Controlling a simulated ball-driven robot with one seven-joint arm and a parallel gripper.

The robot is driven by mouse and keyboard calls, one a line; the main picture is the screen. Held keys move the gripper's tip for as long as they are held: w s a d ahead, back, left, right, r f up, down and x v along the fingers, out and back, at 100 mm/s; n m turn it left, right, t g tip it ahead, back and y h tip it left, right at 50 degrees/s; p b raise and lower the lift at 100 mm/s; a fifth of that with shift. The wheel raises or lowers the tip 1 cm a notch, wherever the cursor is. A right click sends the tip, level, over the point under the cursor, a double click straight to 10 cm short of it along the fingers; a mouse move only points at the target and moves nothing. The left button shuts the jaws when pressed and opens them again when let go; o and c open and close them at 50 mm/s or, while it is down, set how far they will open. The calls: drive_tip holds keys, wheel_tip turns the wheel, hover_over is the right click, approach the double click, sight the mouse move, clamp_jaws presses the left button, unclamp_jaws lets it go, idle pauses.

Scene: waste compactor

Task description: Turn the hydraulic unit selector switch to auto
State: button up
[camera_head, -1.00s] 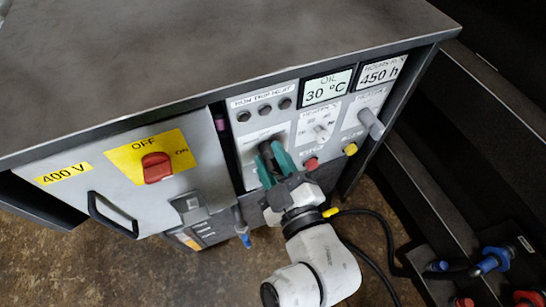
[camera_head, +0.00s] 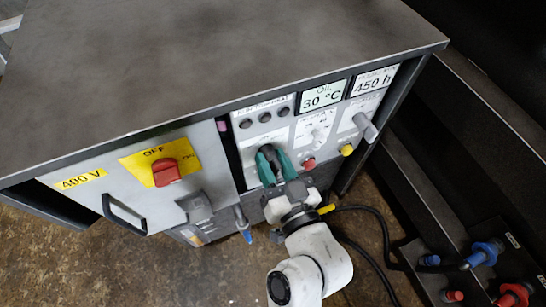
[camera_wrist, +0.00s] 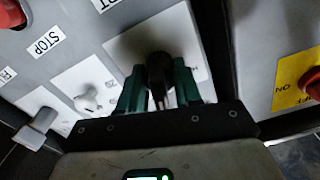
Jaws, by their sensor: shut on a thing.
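My gripper (camera_head: 270,167) has green fingers closed on a black selector knob (camera_wrist: 158,72) on the grey control panel. In the wrist view, one finger of my gripper (camera_wrist: 160,92) is on each side of the knob. The knob sits on a light plate (camera_wrist: 124,46) below a row of dark round buttons. The fingers hide much of the knob in the head view, and its position label is not readable, so I cannot tell which setting it points to.
To the knob's right are a small white selector (camera_head: 317,136), a red button (camera_head: 308,164), a yellow button (camera_head: 347,150) and a grey lever knob (camera_head: 365,126). A red OFF/ON switch (camera_head: 166,172) and black handle (camera_head: 124,216) are left. The cabinet top (camera_head: 200,60) overhangs above.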

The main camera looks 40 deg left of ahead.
drive_tip(key=m+p, duration=0.2)
drive_tip(key=m, duration=0.4)
drive_tip(key=shift+f, duration=0.1)
idle(0.5)
drive_tip(key=o, duration=0.7)
drive_tip(key=shift+d, duration=0.1)
drive_tip(key=v, duration=1)
drive_tip(key=shift+s+d, duration=0.15)
drive_tip(key=shift+d, duration=0.15)
